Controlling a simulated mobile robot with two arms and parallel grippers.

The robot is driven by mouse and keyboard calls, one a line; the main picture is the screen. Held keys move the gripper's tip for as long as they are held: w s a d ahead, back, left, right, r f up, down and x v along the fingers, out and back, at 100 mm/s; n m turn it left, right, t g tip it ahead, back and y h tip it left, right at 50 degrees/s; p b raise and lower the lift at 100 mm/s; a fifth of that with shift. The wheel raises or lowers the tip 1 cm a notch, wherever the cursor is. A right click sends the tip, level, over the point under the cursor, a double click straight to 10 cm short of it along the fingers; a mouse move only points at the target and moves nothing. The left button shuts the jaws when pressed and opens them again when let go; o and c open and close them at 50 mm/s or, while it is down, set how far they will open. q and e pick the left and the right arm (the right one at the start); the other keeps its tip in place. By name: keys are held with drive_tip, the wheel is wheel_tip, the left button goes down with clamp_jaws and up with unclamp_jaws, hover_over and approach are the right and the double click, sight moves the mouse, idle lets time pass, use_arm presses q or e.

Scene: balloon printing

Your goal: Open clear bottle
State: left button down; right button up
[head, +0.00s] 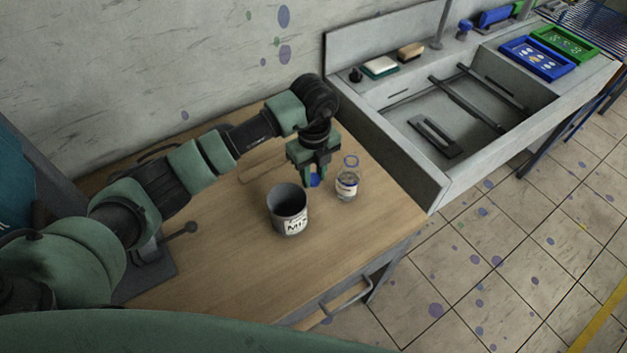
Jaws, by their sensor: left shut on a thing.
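The clear bottle (347,186) stands upright on the wooden table, with a pale label on its body. Its neck at the top shows a bluish ring, and no solid cap shows on it. My left gripper (315,180) points down just left of the bottle, apart from it. It is shut on a small blue piece that looks like a cap (315,181). My right gripper is not in view.
A grey cup (289,211) marked "MIX" stands just in front of the gripper, to its left. A grey sink (445,180) adjoins the table at the right. The front of the tabletop (235,275) is clear.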

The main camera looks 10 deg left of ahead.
sight(314, 178)
use_arm(q)
wheel_tip(314, 178, down, 4)
drive_tip(key=shift+r+p, duration=0.2)
drive_tip(key=shift+p, duration=0.1)
drive_tip(key=shift+f, duration=0.15)
drive_tip(key=shift+f, duration=0.2)
drive_tip(key=c, duration=1.1)
unclamp_jaws()
drive_tip(key=shift+r, duration=0.2)
